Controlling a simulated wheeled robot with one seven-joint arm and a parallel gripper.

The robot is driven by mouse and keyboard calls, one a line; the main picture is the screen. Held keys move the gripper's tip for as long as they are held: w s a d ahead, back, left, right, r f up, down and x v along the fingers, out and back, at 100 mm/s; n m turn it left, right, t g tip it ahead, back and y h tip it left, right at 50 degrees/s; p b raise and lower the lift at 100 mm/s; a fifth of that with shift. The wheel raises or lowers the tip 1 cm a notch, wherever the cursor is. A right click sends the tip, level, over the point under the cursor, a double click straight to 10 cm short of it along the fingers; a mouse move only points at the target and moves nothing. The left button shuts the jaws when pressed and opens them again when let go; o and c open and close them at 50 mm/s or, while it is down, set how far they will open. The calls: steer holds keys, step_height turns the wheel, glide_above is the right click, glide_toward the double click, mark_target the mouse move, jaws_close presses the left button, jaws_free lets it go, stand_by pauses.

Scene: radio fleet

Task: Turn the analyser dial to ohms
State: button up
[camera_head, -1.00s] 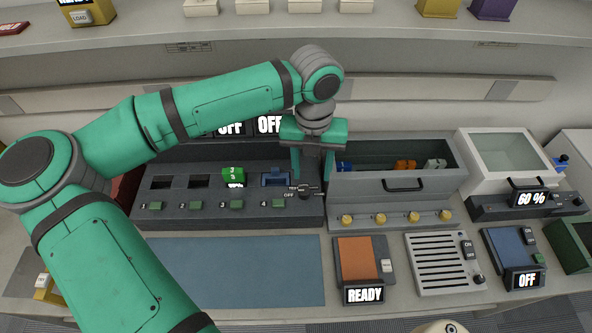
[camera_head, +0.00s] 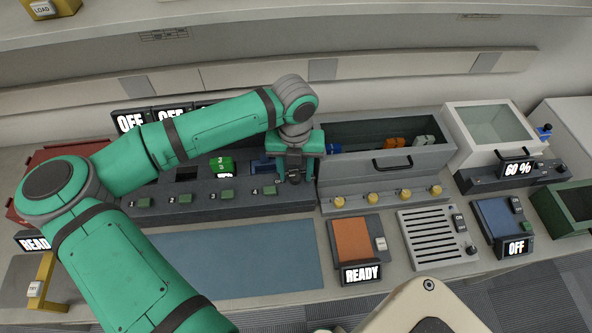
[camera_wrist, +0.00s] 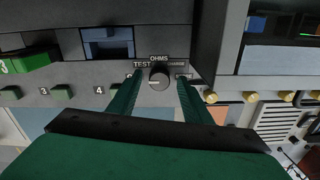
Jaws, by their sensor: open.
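The analyser dial (camera_wrist: 159,78) is a dark round knob on the grey charger panel, seen between my fingers in the wrist view. Labels TEST, OHMS and CHARGE sit around it, with OHMS (camera_wrist: 159,58) at the top. A light mark on the knob seems to point left, toward a label partly hidden by my left finger. My gripper (camera_wrist: 157,92) is open, with one finger on each side of the knob; contact cannot be told. In the head view my gripper (camera_head: 296,180) is at the right end of the panel and largely hides the dial.
The panel (camera_head: 225,205) has numbered green buttons and a green battery (camera_head: 221,165) in a slot. A grey drawer box (camera_head: 425,160) with yellow knobs stands close on the right. A blue mat (camera_head: 240,262) lies clear in front.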

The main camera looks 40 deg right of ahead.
steer(key=shift+f, duration=0.2)
steer(key=c, duration=1.1)
steer(key=shift+o, duration=0.2)
